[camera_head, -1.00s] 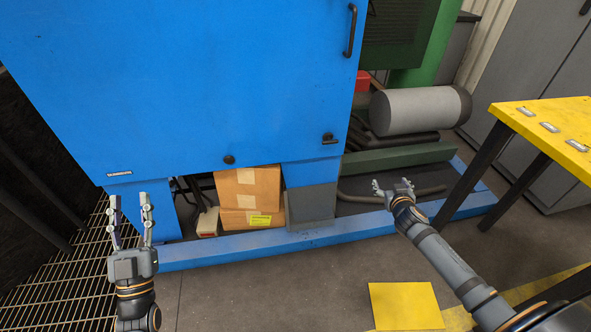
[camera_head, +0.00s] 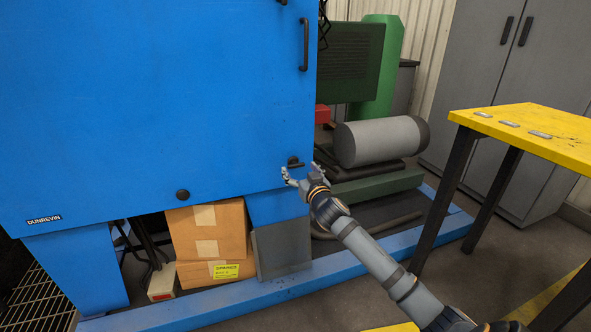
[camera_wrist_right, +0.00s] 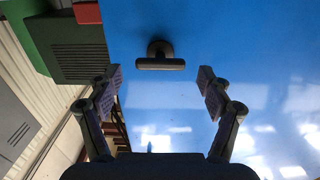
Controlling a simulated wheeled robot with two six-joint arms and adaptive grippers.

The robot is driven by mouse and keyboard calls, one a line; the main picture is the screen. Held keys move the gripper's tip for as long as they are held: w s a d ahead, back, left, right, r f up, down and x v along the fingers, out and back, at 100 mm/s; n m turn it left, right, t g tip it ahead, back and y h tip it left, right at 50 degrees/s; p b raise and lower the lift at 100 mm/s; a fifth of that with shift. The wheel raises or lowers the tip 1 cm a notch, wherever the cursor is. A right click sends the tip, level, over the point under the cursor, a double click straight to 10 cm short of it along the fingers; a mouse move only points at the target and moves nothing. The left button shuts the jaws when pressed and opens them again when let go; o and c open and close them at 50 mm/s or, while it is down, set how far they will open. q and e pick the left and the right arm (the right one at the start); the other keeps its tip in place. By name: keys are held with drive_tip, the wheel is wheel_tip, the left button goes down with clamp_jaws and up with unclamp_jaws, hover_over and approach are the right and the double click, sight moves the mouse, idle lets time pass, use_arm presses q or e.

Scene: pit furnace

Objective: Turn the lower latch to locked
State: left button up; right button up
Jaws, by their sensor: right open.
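The lower latch (camera_head: 294,162) is a small dark handle near the lower right corner of the blue cabinet door (camera_head: 150,90). In the right wrist view the latch (camera_wrist_right: 160,60) shows as a dark crossbar on a short stem, lying level across the picture. My right gripper (camera_head: 304,172) is open at the latch in the head view. In the wrist view its two fingers (camera_wrist_right: 158,82) are spread, with the latch ahead and between their lines, apart from both. I cannot tell how far the fingertips are from the door. My left gripper is out of view.
A dark round knob (camera_head: 183,195) sits low on the door, and a vertical handle (camera_head: 304,45) is at its upper right. Cardboard boxes (camera_head: 208,232) stand under the cabinet. A grey cylinder (camera_head: 378,142) and yellow table (camera_head: 540,125) are to the right.

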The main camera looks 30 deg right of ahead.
sight(297, 166)
drive_tip(key=shift+x, duration=1.85)
drive_tip(key=c, duration=1.2)
